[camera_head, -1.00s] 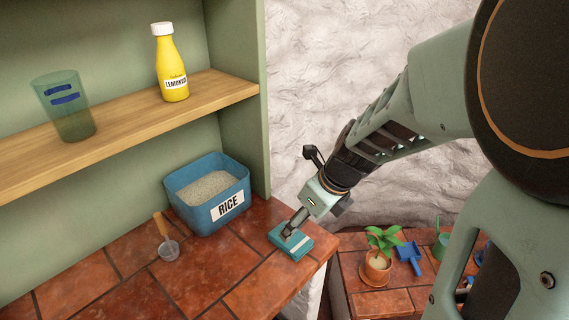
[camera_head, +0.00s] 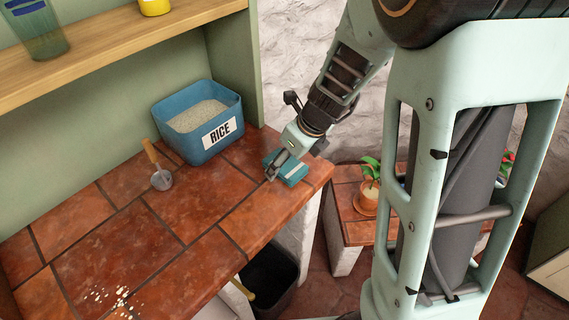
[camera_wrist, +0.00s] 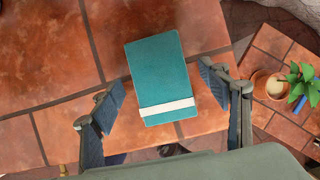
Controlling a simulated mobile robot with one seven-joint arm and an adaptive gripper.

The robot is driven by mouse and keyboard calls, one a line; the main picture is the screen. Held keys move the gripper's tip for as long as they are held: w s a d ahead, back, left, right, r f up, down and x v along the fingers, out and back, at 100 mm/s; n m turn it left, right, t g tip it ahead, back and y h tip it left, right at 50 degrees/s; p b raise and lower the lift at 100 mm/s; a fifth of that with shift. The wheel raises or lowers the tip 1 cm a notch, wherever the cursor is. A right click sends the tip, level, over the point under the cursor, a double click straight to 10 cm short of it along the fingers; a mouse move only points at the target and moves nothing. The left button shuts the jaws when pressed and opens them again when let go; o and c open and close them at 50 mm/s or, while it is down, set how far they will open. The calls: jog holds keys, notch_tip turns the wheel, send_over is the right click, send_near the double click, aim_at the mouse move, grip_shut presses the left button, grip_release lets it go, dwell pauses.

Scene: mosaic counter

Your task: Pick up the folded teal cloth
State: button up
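The folded teal cloth (camera_head: 292,172) with a white band lies on the tiled counter near its right end. In the wrist view the cloth (camera_wrist: 160,75) appears as a neat rectangle, its white stripe toward my gripper's base. My gripper (camera_head: 276,170) is right at the cloth in the head view and partly covers it. In the wrist view my gripper (camera_wrist: 162,90) is open, with one finger on each side of the cloth. A gap shows between each finger and the cloth, and I cannot tell the exact height of the fingertips.
A blue rice bin (camera_head: 199,120) stands behind the cloth by the shelf wall. A scoop (camera_head: 158,168) lies left on the counter (camera_head: 150,230), with white grains at the front. A potted plant (camera_head: 368,190) stands on a lower tiled surface to the right. A dark bin (camera_head: 270,275) is below.

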aim_at(287, 164)
jog(key=c, duration=1.1)
jog(key=shift+o, duration=0.2)
notch_tip(287, 164, up, 10)
jog(key=p, duration=0.4)
jog(key=o, duration=0.4)
jog(key=c, duration=0.4)
jog(key=shift+f, duration=0.1)
